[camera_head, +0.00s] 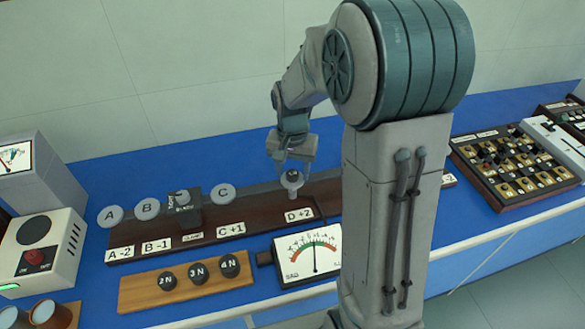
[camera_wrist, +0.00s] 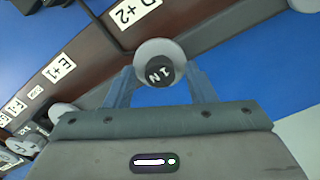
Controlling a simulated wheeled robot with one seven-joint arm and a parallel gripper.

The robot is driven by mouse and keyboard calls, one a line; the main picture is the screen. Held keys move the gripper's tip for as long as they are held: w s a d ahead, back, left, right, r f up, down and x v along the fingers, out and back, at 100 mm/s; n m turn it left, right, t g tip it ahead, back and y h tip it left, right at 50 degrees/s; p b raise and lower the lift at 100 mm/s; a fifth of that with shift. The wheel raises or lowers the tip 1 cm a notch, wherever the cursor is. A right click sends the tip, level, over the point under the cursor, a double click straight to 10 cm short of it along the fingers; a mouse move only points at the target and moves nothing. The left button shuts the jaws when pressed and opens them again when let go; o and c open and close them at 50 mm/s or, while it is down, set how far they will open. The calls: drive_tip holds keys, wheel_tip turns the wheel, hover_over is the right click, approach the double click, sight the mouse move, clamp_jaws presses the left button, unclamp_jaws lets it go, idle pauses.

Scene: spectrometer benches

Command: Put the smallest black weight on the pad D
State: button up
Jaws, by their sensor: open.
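The smallest black weight, marked 1N (camera_wrist: 160,71), sits on the pale round pad D (camera_wrist: 153,47) in the wrist view. In the head view, pad D (camera_head: 291,184) is behind the D +2 label, with the small dark weight (camera_head: 292,175) on top. My gripper (camera_head: 291,164) is just above pad D there. In the wrist view my gripper (camera_wrist: 160,76) is open, with one finger on each side of the weight and visible gaps between. Larger black weights marked 2N (camera_head: 168,279), 3N (camera_head: 198,273) and 4N (camera_head: 229,265) stand on a wooden block (camera_head: 140,293).
Pads A (camera_head: 110,216), B (camera_head: 147,209) and C (camera_head: 221,192) and a dark clamp (camera_head: 186,208) line the brown beam base (camera_head: 255,222). A dial meter (camera_head: 308,256) stands in front of D. My arm hides the beam's right part.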

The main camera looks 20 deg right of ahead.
sight(292, 173)
wheel_tip(292, 173, up, 12)
drive_tip(key=s+f+n+t, duration=0.2)
drive_tip(key=s+n, duration=0.3)
drive_tip(key=s, duration=1.3)
drive_tip(key=shift+f+t, duration=0.15)
drive_tip(key=shift+t, duration=0.35)
drive_tip(key=shift+s, duration=0.1)
